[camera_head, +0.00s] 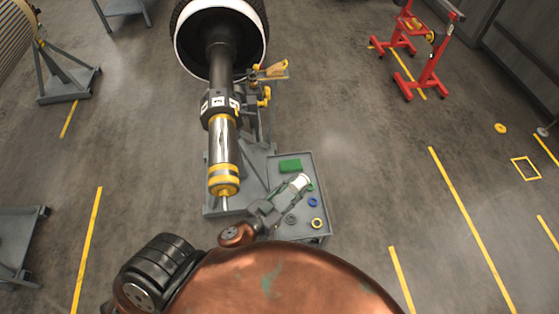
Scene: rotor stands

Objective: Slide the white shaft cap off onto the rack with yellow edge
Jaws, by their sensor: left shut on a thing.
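The white shaft cap (301,181) is a small pale cylinder at the tip of my left gripper (294,188), which is shut on it. The gripper and cap are over a grey rack (318,238) beside the rotor stand; I cannot tell their height above it. No yellow edge is clear on this rack. The rotor shaft (224,145) points toward me, with yellow bands (223,180) and a thin bare tip at its near end. The gripper is to the right of that end, apart from it. My right gripper is not in view.
The rack holds a green block (290,166), a blue ring (313,202), a yellow ring (317,223) and other small rings. A grey stand (213,208) carries the rotor. A red stand (428,75) is at the far right.

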